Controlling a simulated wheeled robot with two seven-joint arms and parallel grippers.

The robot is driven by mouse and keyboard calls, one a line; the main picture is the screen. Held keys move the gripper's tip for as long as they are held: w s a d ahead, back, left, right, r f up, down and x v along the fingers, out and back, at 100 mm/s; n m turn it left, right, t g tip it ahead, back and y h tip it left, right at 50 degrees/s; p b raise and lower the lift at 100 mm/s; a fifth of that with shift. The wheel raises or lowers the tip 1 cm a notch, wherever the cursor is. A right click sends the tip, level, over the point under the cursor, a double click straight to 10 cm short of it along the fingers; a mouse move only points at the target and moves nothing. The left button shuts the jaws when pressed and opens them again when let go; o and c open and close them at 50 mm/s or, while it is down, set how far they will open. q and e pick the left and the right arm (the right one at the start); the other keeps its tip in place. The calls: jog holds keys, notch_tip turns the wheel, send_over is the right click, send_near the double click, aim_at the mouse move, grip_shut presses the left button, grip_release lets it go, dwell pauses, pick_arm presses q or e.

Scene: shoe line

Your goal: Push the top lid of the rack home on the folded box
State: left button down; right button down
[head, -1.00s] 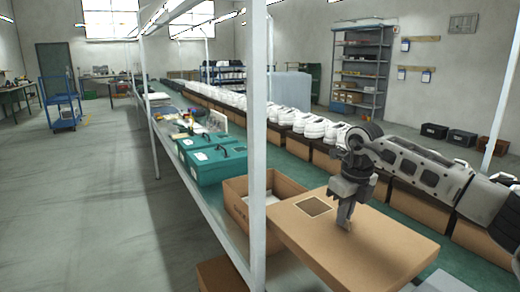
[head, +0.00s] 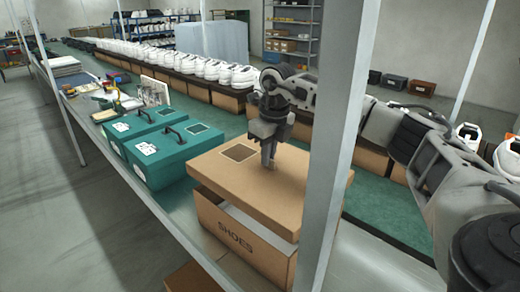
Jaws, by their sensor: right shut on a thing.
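The brown cardboard lid (head: 270,190) with a dark square patch is above the open box (head: 222,224) marked SHOES on the line. A gap shows between lid and box along the near side, with pale contents inside, so the lid is not seated there. The far side of the box is hidden under the lid. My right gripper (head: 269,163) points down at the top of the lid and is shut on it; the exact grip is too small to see. My left gripper is out of view.
Two teal cases (head: 174,158) stand left of the box. A pale upright post (head: 345,110) stands in front of the lid's right end. White shoes on brown boxes (head: 228,102) line the green conveyor behind. Another brown box lies below the shelf edge.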

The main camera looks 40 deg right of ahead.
aim_at(267, 168)
jog(key=shift+s+f+b, duration=0.2)
jog(key=shift+f+b, duration=0.35)
jog(key=shift+f, duration=0.15)
notch_tip(267, 168, down, 3)
jog(key=shift+r+b, duration=0.1)
jog(key=shift+b, duration=1.15)
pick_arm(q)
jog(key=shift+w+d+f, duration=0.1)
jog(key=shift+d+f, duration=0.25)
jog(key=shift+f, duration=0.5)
pick_arm(e)
jog(key=shift+w, duration=0.1)
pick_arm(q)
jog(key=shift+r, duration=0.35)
pick_arm(e)
jog(key=shift+w, duration=0.15)
